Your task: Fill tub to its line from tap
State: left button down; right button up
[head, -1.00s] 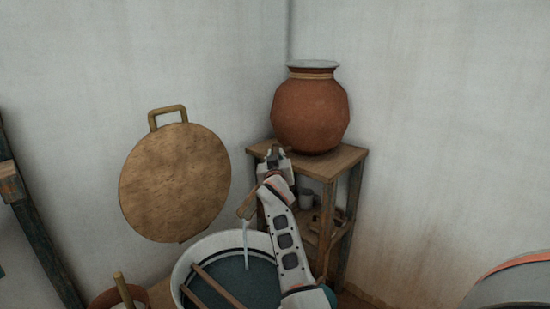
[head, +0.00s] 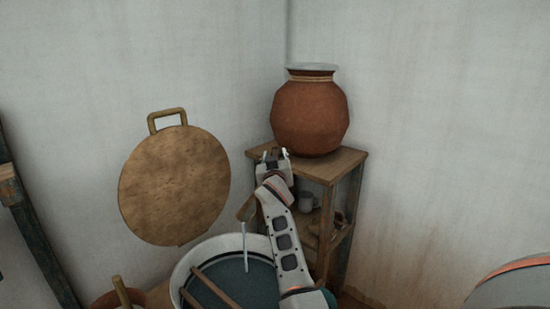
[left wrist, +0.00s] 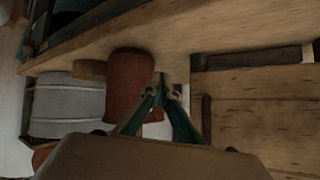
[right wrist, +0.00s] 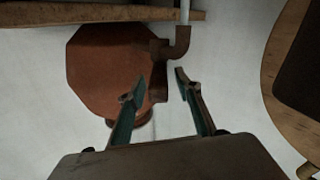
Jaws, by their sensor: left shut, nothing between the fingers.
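The white-rimmed tub (head: 184,268) stands at the bottom of the head view, holding dark water (head: 250,282). A thin water stream (head: 245,250) falls into it from the brown tap (head: 247,210). In the right wrist view the tap (right wrist: 180,45) projects from the clay pot (right wrist: 100,70). I cannot tell how the water stands against the tub's line. My left gripper (left wrist: 166,92) is shut and empty, outside the head view.
The pot rests on a wooden stand (head: 345,165) in the corner, with a small cup (head: 306,202) on its lower shelf. A round wooden disc (head: 173,188) is on the wall. Sticks (head: 215,288) cross the tub. The left wrist view shows a reddish-brown cylinder (left wrist: 130,85) and wooden beams.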

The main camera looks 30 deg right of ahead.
pick_arm(q)
jog(key=shift+w+r, duration=0.1)
pick_arm(e)
notch_tip(320, 180, up, 10)
jog(key=shift+f, duration=0.15)
dwell(0.4)
dwell(1.0)
